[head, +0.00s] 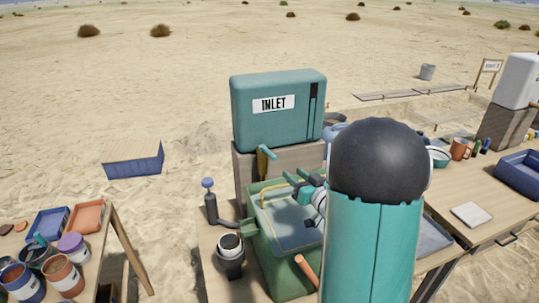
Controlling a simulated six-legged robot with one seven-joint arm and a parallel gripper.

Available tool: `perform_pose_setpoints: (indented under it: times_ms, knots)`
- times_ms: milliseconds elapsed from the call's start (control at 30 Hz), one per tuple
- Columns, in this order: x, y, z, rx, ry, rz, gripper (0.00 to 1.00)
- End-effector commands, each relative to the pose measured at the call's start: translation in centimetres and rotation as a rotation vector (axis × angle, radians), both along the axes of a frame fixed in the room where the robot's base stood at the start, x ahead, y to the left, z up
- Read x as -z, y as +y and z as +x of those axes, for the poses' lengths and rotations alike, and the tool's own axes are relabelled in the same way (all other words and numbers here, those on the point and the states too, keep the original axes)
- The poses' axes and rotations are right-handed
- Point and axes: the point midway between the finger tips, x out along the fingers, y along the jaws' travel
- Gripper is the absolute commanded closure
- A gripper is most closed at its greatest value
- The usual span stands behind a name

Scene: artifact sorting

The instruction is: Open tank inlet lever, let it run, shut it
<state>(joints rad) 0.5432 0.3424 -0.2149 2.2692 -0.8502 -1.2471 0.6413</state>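The teal tank (262,128) marked INLET stands on a grey block (246,172) near the middle of the head view. A dark vertical slot (313,97) runs down the right of its front. A small tap with a yellowish part and a teal part (264,160) hangs below the tank's front; I cannot tell whether its lever is open or shut. No running water is clear to see. My large teal arm link with its black cap covers the area to the right. Teal parts that seem to be my gripper (303,186) are over the green basin, right of the tap; their fingers are unclear.
The green basin (283,268) holds greyish water and has a yellow line along it. A blue-knobbed pump (209,195) and a dark cup (230,255) stand left of it. A side table with paint pots (62,272) is at left. Sand lies open behind.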

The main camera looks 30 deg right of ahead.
Motion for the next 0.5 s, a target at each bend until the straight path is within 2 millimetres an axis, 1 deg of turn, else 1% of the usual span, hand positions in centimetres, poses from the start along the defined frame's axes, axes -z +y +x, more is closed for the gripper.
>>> perform_pose_setpoints:
  times_ms: [67,167,267,500]
  knots:
    - [0.0,0.0,0.3,-0.005,-0.004,0.002,0.62]
    - [0.0,0.1,1.4,-0.005,-0.005,0.001,0.62]
    - [0.0,0.3,3.1,-0.007,-0.004,0.001,0.62]
    - [0.0,0.5,7.8,-0.005,-0.004,0.000,0.62]
